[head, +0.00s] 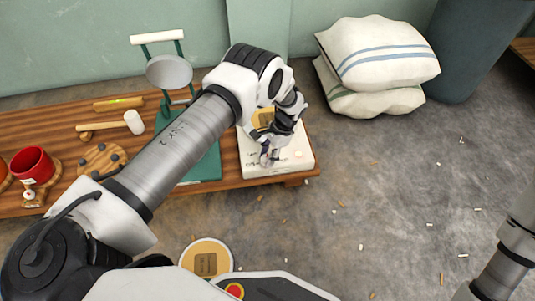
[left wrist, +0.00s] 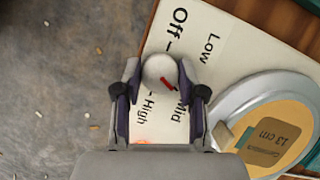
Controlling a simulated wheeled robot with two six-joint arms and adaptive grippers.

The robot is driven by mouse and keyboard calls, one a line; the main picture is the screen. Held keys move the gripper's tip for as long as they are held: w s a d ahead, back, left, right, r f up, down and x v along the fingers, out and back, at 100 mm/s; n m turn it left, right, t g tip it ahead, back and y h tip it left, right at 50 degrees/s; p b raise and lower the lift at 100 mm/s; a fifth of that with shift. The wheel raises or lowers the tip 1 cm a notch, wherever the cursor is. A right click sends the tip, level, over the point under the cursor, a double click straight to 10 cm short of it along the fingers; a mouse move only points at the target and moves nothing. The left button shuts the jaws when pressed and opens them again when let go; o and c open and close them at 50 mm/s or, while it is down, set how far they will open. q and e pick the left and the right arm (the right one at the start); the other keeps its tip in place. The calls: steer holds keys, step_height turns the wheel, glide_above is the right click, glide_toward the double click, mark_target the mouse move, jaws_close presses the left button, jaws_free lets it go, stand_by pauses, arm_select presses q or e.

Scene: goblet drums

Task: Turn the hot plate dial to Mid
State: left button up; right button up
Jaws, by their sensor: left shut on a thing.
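The hot plate (head: 292,165) is a white box at the right end of the wooden table. In the left wrist view its pale top (left wrist: 213,25) carries the words Off, Low, Mid and High around a round white dial (left wrist: 157,66). The dial's red mark points down and right, towards the word Mid. My left gripper (head: 268,156) is over the hot plate; in the left wrist view its fingers (left wrist: 160,82) are shut on the dial from both sides. In the head view the gripper hides the dial. My right gripper is out of view.
A silver-rimmed disc labelled 13 cm (left wrist: 283,128) lies beside the dial. The wooden table (head: 68,127) also holds a mallet (head: 133,122), a red pot (head: 33,164) and a green stand (head: 205,165). Sacks (head: 385,60) lie behind, right. The floor at right is open with scattered chips.

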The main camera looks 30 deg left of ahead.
arm_select(q)
steer(key=shift+m, duration=0.3)
steer(key=o, duration=1.1)
steer(key=shift+o, duration=0.2)
steer(key=v, duration=1.2)
steer(key=shift+s, duration=0.15)
